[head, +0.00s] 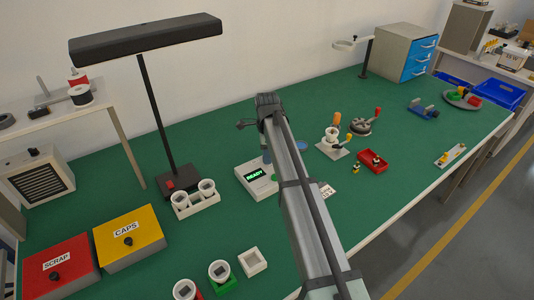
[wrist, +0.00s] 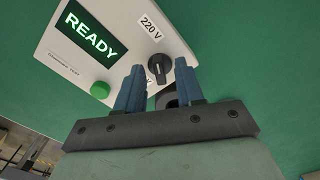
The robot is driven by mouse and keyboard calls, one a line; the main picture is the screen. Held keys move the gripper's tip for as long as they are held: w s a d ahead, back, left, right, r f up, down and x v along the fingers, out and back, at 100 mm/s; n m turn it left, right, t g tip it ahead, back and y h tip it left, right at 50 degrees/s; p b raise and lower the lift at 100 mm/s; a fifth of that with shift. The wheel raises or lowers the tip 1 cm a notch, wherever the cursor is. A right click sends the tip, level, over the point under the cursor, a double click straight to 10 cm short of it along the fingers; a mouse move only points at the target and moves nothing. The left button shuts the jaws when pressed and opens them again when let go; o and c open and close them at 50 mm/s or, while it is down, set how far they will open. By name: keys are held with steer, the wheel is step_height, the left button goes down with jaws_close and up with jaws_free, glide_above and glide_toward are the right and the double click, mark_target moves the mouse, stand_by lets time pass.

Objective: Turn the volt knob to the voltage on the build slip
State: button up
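The tester (head: 257,179) is a pale box on the green bench, with a lit READY display; it fills the upper left of the wrist view (wrist: 120,25). Its black volt knob (wrist: 160,68) has a "220 V" label beside it. A second label is mostly hidden behind my left finger. I cannot tell surely which label the knob points to. My gripper (wrist: 158,75) is open, its blue fingers apart with the knob showing between and just beyond their tips. Contact with the knob is not visible. A white slip (head: 327,191) lies right of my arm; its print is too small to read.
A green button (wrist: 100,90) sits on the tester's face. A black lamp (head: 180,180) and a white holder with cups (head: 196,204) stand to the left. A red tray (head: 372,161) and a white fixture (head: 333,148) stand to the right.

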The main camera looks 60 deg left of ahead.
jaws_close()
stand_by(0.3)
steer(key=shift+n, duration=0.3)
steer(key=n, duration=1.3)
steer(key=shift+n, duration=0.3)
steer(key=n, duration=0.3)
steer(key=shift+n, duration=0.3)
steer(key=n, duration=0.5)
steer(key=shift+n, duration=0.7)
